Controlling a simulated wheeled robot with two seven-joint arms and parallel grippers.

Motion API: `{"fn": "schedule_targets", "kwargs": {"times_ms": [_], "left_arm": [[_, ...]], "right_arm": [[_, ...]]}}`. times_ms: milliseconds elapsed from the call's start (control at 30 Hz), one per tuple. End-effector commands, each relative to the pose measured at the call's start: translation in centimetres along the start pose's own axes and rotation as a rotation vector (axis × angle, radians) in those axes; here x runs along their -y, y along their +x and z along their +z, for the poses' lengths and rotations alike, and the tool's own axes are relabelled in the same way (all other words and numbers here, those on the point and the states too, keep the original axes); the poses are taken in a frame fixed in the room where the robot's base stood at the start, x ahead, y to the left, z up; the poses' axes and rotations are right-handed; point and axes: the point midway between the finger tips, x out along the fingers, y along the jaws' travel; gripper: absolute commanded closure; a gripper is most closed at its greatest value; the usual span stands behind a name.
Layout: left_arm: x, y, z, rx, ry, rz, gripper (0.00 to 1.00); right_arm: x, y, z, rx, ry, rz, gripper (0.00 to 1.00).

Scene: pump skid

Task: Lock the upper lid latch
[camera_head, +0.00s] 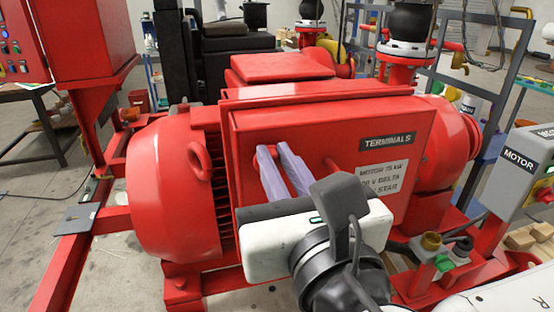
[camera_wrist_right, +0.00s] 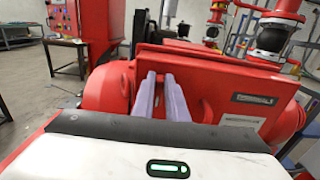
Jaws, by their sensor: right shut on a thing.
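The red terminal box lid (camera_head: 320,150) is on the side of the red motor and carries a black TERMINALS label and a white rating plate. It also shows in the right wrist view (camera_wrist_right: 215,85). My right gripper (camera_head: 273,150) reaches to the upper left part of the lid. Its two pale lilac fingers are close together, with the tips at the lid's left side. They are shut on a small red part there, the upper lid latch (camera_wrist_right: 160,78), mostly hidden between the fingertips. The lid looks closed. My left gripper is not in view.
The finned red motor body (camera_head: 165,185) with a lifting eye is left of the box. A grey MOTOR switch box (camera_head: 520,165) stands at the right. Red pipework and a black-and-white valve joint (camera_head: 405,35) rise behind. Open floor lies at the left.

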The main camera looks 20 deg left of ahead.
Motion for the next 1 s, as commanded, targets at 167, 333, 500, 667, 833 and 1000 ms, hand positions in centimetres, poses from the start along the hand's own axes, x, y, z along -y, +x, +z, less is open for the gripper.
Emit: {"fn": "schedule_targets", "kwargs": {"times_ms": [167,333,500,667,833,1000], "left_arm": [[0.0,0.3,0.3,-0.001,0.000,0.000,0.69],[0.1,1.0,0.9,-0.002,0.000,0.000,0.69],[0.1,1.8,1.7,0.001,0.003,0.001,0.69],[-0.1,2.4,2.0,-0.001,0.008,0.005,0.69],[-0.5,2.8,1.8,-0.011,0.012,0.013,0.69],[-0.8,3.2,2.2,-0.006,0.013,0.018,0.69]], "right_arm": [[0.1,0.0,-0.2,-0.001,0.036,-0.001,1.00],[0.3,0.0,-0.4,-0.001,0.121,-0.001,1.00],[0.6,0.0,-0.5,-0.001,0.255,-0.001,1.00],[0.8,0.0,-0.6,-0.001,0.406,-0.001,1.00],[1.1,0.0,-0.7,-0.001,0.569,-0.001,1.00],[1.3,0.0,-0.8,-0.002,0.730,-0.001,1.00]]}}
